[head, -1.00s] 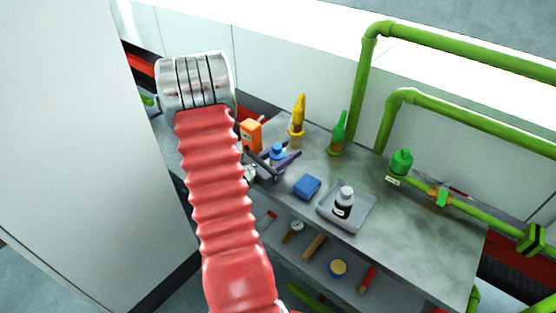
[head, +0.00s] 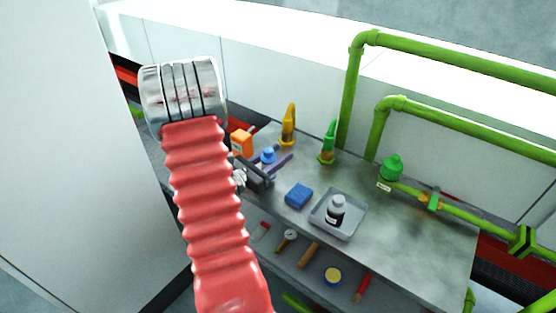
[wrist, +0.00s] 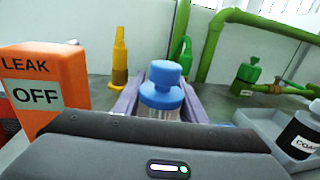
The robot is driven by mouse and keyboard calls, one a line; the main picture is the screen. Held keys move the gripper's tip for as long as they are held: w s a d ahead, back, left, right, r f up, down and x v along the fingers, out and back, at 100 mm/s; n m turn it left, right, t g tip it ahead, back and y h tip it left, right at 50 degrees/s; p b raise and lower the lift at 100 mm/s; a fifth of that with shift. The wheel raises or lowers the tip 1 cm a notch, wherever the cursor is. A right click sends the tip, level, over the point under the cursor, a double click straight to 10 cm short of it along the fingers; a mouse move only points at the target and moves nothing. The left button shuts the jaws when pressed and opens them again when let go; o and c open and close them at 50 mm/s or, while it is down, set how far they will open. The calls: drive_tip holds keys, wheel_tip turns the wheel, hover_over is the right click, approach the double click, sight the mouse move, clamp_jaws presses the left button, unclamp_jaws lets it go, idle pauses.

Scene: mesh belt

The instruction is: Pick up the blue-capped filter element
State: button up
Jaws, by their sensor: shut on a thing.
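The blue-capped filter element (wrist: 163,88) stands upright between the two purple fingers of my gripper (wrist: 160,100) in the wrist view. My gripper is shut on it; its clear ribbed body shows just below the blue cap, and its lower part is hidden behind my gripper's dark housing. In the head view the blue cap (head: 268,155) shows between the fingers of my gripper (head: 276,160), over the back left part of the grey bench (head: 400,240). I cannot tell whether its base touches the bench.
An orange box marked LEAK OFF (wrist: 45,85) stands close at left. A yellow bottle (head: 289,125) and a green bottle (head: 328,142) stand behind. A blue cloth (head: 298,195) and a tray (head: 352,222) with a white-capped bottle (head: 337,210) lie to the right. Green pipes (head: 440,58) run behind.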

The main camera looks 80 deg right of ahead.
wheel_tip(320, 180, up, 8)
drive_tip(key=shift+f, duration=0.25)
idle(0.6)
